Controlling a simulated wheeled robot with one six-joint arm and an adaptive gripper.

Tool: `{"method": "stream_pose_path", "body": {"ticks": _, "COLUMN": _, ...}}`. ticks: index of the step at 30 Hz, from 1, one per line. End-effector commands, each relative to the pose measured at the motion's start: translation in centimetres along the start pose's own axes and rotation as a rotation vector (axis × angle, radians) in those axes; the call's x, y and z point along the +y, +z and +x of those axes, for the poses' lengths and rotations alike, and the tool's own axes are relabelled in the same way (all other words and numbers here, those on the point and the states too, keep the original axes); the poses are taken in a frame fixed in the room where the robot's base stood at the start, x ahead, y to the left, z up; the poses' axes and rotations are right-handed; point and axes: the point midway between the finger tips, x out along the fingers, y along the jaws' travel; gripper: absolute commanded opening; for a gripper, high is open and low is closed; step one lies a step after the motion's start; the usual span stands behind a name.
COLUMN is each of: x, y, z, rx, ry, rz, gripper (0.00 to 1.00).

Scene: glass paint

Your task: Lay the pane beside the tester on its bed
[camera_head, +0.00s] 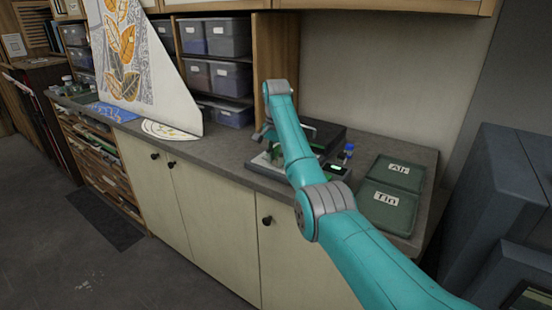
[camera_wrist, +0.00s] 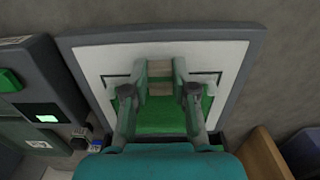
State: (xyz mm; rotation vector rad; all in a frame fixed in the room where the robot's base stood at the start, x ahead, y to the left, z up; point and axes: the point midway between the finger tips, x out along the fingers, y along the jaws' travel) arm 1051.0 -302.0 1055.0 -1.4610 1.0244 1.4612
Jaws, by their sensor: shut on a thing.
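In the wrist view the bed (camera_wrist: 235,60) is a white plate in a dark grey frame with thin black corner marks. The green pane (camera_wrist: 160,127) shows below and between the fingers of my gripper (camera_wrist: 160,78), which is shut on it over the bed. I cannot tell whether the pane touches the bed. The tester (camera_wrist: 45,105), a dark grey body with a lit screen and a green part, stands left of the bed. Its lit screen also shows in the head view (camera_head: 337,169), partly behind my arm. My arm hides most of the gripper there.
Two green trays labelled "Air" (camera_head: 397,168) and "Tin" (camera_head: 386,198) lie at the counter's right end. A small blue-topped bottle (camera_head: 348,150) stands near the tester. A large patterned sheet (camera_head: 150,75) stands at left.

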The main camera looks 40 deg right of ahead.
Motion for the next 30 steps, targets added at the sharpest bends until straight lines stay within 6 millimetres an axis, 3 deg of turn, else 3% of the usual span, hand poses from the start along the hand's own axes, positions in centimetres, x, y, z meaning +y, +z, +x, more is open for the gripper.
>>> {"method": "stream_pose_path", "body": {"ticks": 18, "x": 0.00, "y": 0.00, "z": 0.37, "rx": 0.000, "ry": 0.000, "rz": 0.000, "gripper": 0.00}}
{"method": "stream_pose_path", "body": {"ticks": 19, "x": -0.01, "y": 0.00, "z": 0.37, "rx": 0.000, "ry": 0.000, "rz": 0.000, "gripper": 0.29}}
{"method": "stream_pose_path", "body": {"ticks": 22, "x": -0.01, "y": 0.00, "z": 0.37, "rx": 0.000, "ry": 0.000, "rz": 0.000, "gripper": 0.54}}
{"method": "stream_pose_path", "body": {"ticks": 30, "x": 0.00, "y": 0.01, "z": 0.40, "rx": 0.000, "ry": 0.000, "rz": 0.000, "gripper": 0.56}}
